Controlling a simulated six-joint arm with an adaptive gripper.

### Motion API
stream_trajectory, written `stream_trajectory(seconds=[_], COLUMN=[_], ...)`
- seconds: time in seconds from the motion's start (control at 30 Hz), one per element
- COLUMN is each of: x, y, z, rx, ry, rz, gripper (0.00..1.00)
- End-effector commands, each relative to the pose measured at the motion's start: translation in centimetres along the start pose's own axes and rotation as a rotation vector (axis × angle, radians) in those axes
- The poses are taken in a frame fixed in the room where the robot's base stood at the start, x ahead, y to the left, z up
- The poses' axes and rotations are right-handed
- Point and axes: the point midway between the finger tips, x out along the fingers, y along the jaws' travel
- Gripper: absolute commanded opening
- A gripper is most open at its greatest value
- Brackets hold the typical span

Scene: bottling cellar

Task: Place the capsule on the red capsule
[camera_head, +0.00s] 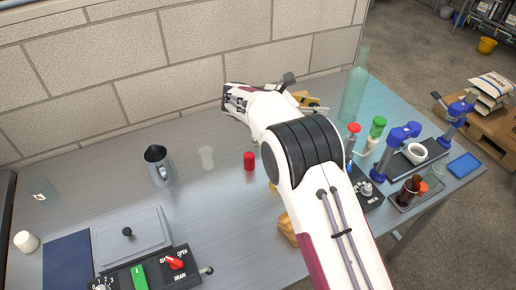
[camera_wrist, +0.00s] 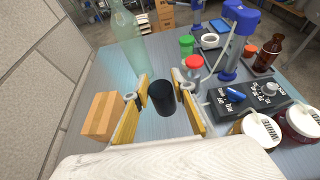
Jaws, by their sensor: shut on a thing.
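The red capsule (camera_head: 249,161) stands upright on the bench in the head view, left of my arm and right of a frosted cup. I do not see it in the wrist view. My gripper (camera_wrist: 163,93) has yellow fingers closed on a black capsule (camera_wrist: 162,99), which sits between the fingertips with its dark round end toward the camera. In the head view my arm hides the held capsule and most of the gripper; only a bit of yellow finger shows near the back wall. My gripper is to the right of and behind the red capsule.
A tall green bottle (camera_head: 354,95) and a wooden block (camera_wrist: 102,116) are close to my gripper. Red-capped (camera_head: 353,132) and green-capped (camera_head: 377,127) bottles and blue tools stand to the right.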

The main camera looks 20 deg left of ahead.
Motion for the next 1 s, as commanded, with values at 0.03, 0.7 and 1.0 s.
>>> stream_trajectory(seconds=[0.03, 0.7, 1.0], x=[-0.5, -7.2, -11.5], y=[-0.1, 1.8, 3.1], z=[0.7, 8.2, 8.6], rx=[-0.001, -0.127, -0.224], ry=[0.0, 0.0, 0.001], rz=[0.006, 0.309, 0.539], gripper=[0.2, 0.2, 0.2])
